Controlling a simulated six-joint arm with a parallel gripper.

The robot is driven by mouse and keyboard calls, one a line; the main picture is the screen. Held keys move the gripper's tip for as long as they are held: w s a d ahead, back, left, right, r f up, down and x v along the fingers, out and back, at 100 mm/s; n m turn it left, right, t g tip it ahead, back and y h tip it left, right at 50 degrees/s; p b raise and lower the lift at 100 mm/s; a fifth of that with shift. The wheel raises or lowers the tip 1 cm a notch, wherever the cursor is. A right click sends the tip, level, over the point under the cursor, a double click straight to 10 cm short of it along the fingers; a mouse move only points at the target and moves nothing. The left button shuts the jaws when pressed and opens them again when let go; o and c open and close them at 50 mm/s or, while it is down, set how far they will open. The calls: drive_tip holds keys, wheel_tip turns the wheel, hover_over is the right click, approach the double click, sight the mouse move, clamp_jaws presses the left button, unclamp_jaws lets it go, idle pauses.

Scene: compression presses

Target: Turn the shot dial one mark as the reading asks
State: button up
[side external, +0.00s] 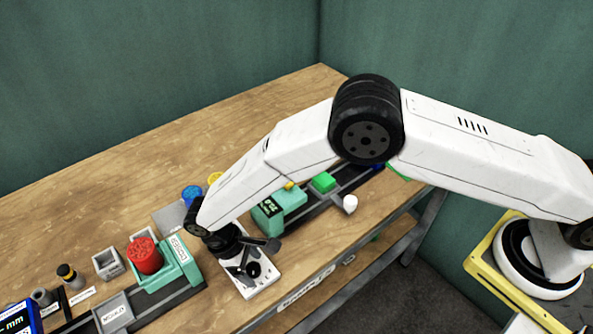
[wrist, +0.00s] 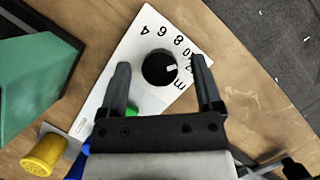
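The shot dial (wrist: 152,72) is a round black knob on a white plate (wrist: 128,48) with printed numbers including 4, 6, 8 and 10. Its white pointer mark faces right in the wrist view, just past the 10; the label there is partly hidden by a finger. My gripper (wrist: 160,66) is open, one finger on each side of the knob, with gaps visible. In the side view my gripper (side external: 256,256) is low over the plate (side external: 262,286), with the dial (side external: 253,269) between its fingers. A blue gauge (side external: 16,318) showing "mm" is cut off at the lower left; its digits are not readable.
A teal unit with a display (side external: 270,208) stands behind the plate. A red cylinder (side external: 146,256) sits on a teal press (side external: 180,262) to the left. Yellow (wrist: 43,154) and blue (side external: 192,194) knobs are close by. The table's front edge is near the plate.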

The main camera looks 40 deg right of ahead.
drive_tip(key=v, duration=0.8)
idle(0.4)
drive_tip(key=shift+d, duration=0.15)
drive_tip(key=w+d+r+m+t+y, duration=0.1)
drive_tip(key=d+r+m, duration=0.1)
drive_tip(key=d+r, duration=0.5)
drive_tip(key=d+r+m+t+y, duration=0.1)
drive_tip(key=d+r+m+y, duration=0.15)
drive_tip(key=d, duration=0.95)
drive_tip(key=s+d+r+m+t, duration=0.2)
drive_tip(key=s+d+m+t, duration=0.1)
drive_tip(key=s+d, duration=0.9)
drive_tip(key=shift+d+r+m+t, duration=0.4)
drive_tip(key=shift+d+m, duration=0.35)
drive_tip(key=shift+d, duration=0.35)
